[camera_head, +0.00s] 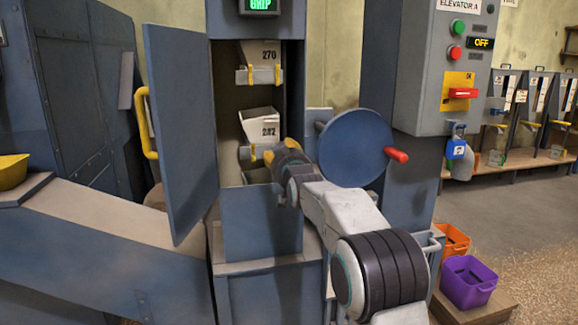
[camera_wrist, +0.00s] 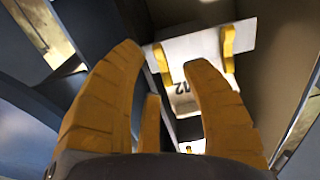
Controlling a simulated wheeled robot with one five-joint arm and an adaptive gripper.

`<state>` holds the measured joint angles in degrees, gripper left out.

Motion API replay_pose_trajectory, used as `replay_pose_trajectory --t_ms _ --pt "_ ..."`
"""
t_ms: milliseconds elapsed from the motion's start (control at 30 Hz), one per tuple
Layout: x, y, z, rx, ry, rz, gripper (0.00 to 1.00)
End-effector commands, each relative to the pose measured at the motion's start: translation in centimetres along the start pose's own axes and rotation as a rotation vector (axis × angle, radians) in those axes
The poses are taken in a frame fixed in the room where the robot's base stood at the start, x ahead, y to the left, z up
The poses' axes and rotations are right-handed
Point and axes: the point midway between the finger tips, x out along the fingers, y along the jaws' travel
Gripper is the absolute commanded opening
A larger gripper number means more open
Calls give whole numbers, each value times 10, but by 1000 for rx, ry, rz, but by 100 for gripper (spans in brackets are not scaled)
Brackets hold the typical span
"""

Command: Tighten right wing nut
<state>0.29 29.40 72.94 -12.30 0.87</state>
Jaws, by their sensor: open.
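The lower bucket (camera_head: 260,123) hangs in the open elevator casing, with a pale bar across it. One yellow wing nut (camera_head: 253,153) shows on its bar in the head view; my gripper (camera_head: 277,151) hides the bar's right part. In the wrist view, the bar (camera_wrist: 195,45) carries two yellow wing nuts, one at the left (camera_wrist: 162,63) and one at the right (camera_wrist: 227,46). My gripper's yellow fingers (camera_wrist: 163,60) are open. The left nut in that view appears in the gap between the fingertips, with no clear contact; depth is hard to judge.
An upper bucket (camera_head: 260,54) marked 270 hangs above. The casing door (camera_head: 180,130) stands open at the left. A blue disc (camera_head: 355,147) with a red handle (camera_head: 396,154) is close right of my arm. A control panel (camera_head: 440,70) reads OFF. Orange (camera_head: 454,240) and purple (camera_head: 468,283) bins stand lower right.

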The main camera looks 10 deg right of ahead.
Motion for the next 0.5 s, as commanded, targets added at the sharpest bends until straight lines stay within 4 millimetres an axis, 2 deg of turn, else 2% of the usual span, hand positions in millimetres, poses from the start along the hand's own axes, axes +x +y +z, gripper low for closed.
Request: replay_pose_trajectory --t_ms 500 --pt "-67 0 0 0 1 -1 42"
